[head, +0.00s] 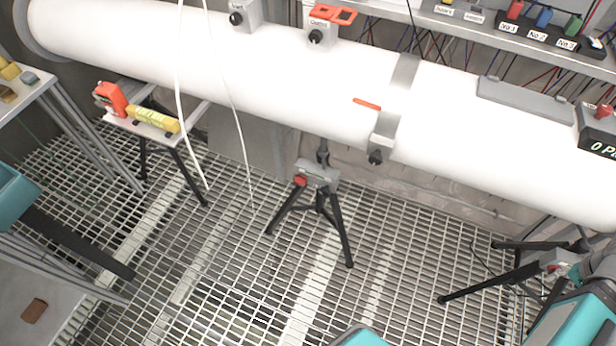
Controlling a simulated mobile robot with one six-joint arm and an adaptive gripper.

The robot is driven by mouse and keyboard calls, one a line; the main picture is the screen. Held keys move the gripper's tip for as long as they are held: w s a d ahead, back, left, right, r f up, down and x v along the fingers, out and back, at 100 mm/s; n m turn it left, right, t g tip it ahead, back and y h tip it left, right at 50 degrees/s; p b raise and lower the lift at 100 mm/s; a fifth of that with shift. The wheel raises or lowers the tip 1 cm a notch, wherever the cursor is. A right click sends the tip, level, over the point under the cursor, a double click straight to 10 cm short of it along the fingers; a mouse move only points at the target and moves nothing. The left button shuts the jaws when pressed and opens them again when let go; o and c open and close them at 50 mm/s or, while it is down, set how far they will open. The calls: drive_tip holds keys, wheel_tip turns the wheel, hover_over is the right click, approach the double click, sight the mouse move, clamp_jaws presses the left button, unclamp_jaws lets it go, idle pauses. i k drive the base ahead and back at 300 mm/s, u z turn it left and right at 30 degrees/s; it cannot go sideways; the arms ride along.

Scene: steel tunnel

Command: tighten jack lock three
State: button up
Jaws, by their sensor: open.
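Black tripod jacks stand on the grating under the white pipe. The middle jack (321,205) has a grey head with a red lock knob (300,181) on its left side. The right jack (515,272) stands at the lower right. Its grey head shows a small red lock (551,268), and teal parts of my arm partly cover this jack. More black legs (187,178) show under a small shelf at the left; no lock can be made out there. No number is readable on any jack. My gripper is not in view.
The white pipe (270,90) crosses the view, with clamps and black knobs. The left shelf holds an orange tool (110,98) and a yellow level (153,119). White cables (240,140) hang before the pipe. The grating (230,270) is mostly clear between the jacks.

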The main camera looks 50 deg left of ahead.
sight(300, 180)
drive_tip(key=u, duration=2.05)
drive_tip(key=k, duration=0.4)
drive_tip(key=u, duration=0.05)
drive_tip(key=i, duration=0.5)
drive_tip(key=z, duration=0.05)
